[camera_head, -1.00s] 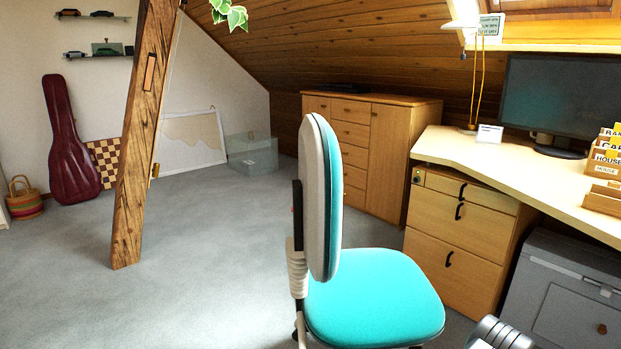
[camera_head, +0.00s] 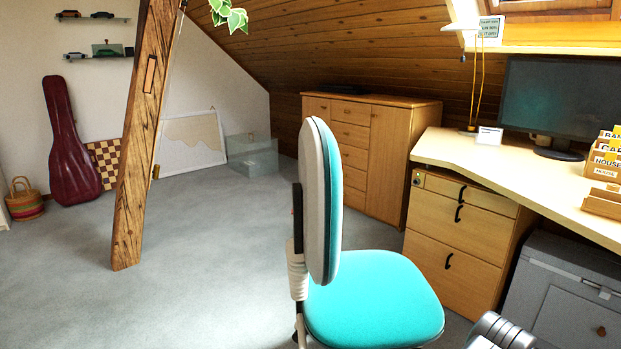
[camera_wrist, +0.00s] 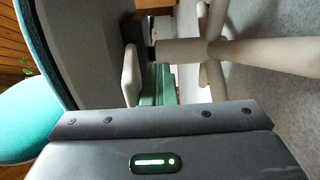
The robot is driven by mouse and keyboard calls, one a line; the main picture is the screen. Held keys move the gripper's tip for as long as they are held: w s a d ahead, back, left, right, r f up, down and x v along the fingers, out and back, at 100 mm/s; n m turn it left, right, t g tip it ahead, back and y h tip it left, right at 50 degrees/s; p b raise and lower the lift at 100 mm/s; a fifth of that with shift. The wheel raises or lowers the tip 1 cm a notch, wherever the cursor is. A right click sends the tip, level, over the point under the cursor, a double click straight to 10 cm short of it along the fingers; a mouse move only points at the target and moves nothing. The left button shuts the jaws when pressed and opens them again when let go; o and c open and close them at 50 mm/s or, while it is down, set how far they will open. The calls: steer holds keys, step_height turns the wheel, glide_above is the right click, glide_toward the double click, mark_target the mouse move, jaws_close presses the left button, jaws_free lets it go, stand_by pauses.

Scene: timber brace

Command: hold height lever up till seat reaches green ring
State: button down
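The office chair has a turquoise seat (camera_head: 375,300) and a grey-backed backrest (camera_head: 316,215) in the head view. The wrist view looks sideways under the chair. The seat's turquoise edge (camera_wrist: 28,120) is at the left, and the beige column (camera_wrist: 180,51) runs to the pale star base (camera_wrist: 265,55). A beige paddle (camera_wrist: 131,75), seemingly the height lever, lies beside my gripper (camera_wrist: 160,80). Greenish finger-like parts show between the paddle and the base. I cannot tell whether they touch the paddle or are closed. No green ring can be clearly made out on the column.
A desk (camera_head: 530,175) with drawers (camera_head: 460,235) stands right of the chair, with a grey cabinet (camera_head: 570,300) below it. A slanted timber post (camera_head: 140,150) stands at the left. The carpet between post and chair is clear.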

steer(key=shift+r+p, duration=0.5)
steer(key=shift+r, duration=0.6)
steer(key=shift+r+b, duration=0.45)
steer(key=shift+r, duration=0.9)
stand_by(2.0)
step_height(320, 180, down, 4)
steer(key=shift+f+b, duration=0.25)
steer(key=shift+b, duration=0.8)
steer(key=s+d, duration=0.1)
steer(key=s, duration=0.9)
